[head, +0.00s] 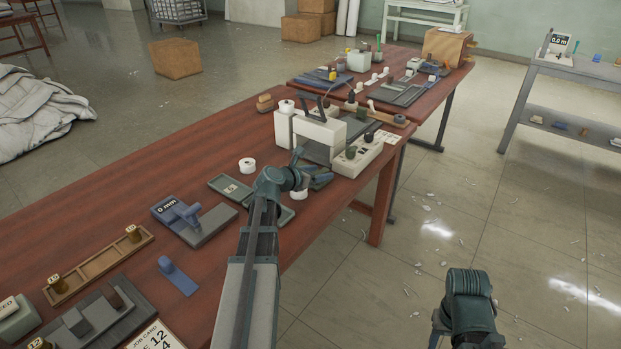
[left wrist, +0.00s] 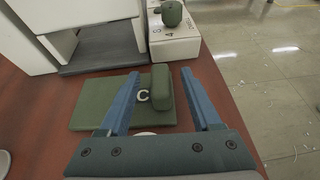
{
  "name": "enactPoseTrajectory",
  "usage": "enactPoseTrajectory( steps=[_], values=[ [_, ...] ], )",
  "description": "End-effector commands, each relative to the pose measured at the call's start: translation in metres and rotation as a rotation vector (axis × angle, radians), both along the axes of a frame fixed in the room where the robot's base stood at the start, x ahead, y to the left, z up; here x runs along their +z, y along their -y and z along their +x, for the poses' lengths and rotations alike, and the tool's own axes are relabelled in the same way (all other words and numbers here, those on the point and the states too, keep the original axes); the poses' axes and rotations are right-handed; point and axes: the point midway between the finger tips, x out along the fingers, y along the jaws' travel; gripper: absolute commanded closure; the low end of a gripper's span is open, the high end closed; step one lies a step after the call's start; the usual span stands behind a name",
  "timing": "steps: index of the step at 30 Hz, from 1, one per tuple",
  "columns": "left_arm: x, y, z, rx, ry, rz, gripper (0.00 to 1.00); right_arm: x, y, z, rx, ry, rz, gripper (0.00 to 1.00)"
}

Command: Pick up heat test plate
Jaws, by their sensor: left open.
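My left gripper (left wrist: 164,84) is open, with one blue finger on each side of the block.
A white machine (head: 318,133) and a white box with knobs (head: 358,157) stand just beyond the plate. Another green plate (head: 226,187) and a blue gauge (head: 178,214) lie to the left. The table's right edge is close.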

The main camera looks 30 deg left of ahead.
Motion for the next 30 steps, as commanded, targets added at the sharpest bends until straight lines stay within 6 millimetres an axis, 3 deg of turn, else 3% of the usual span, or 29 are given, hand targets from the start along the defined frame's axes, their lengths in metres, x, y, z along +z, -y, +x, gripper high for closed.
enactPoseTrajectory(
  steps=[2, 12, 30],
  values=[
    [0.0004, -0.0001, -0.0004, 0.0, 0.0, 0.0, 0.39, 0.0004, 0.0, 0.0, 0.0, 0.0, 0.0, 0.5],
    [0.0004, -0.0002, -0.0006, 0.0, 0.0, 0.0, 1.0, 0.0004, 0.0, 0.0, 0.0, 0.0, 0.0, 0.5],
    [0.0097, -0.0002, -0.0006, 0.0, 0.0, 0.0, 1.0, 0.0097, 0.0, 0.0, 0.0, 0.0, 0.0, 0.5]
  ],
)
